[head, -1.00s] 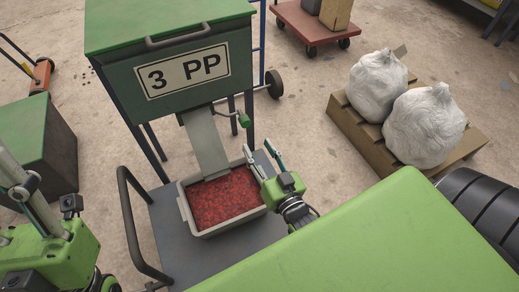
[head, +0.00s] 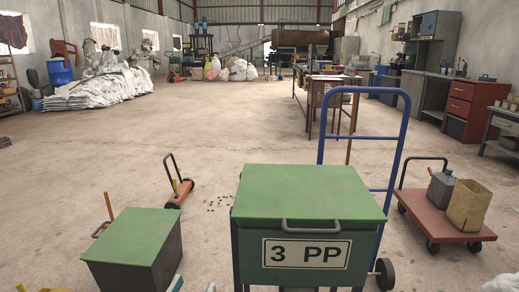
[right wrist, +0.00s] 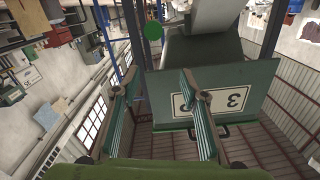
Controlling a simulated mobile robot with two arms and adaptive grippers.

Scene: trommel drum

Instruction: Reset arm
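My left gripper (head: 192,286) shows only as two pale fingertips at the bottom edge of the head view, left of the green 3 PP hopper. The tips stand apart with nothing visible between them; the rest is cut off. My right gripper (right wrist: 158,80) is open and empty in the right wrist view, its two teal-ribbed fingers spread. Beyond them the 3 PP hopper (right wrist: 230,88) appears upside down. In the head view the hopper (head: 310,195) stands at the bottom centre with its green lid shut.
A dark green-topped bin (head: 135,245) stands left of the hopper. A blue hand truck (head: 403,130) is behind it. A red trolley (head: 430,215) carrying containers stands to the right. The middle floor is clear; benches line the right side.

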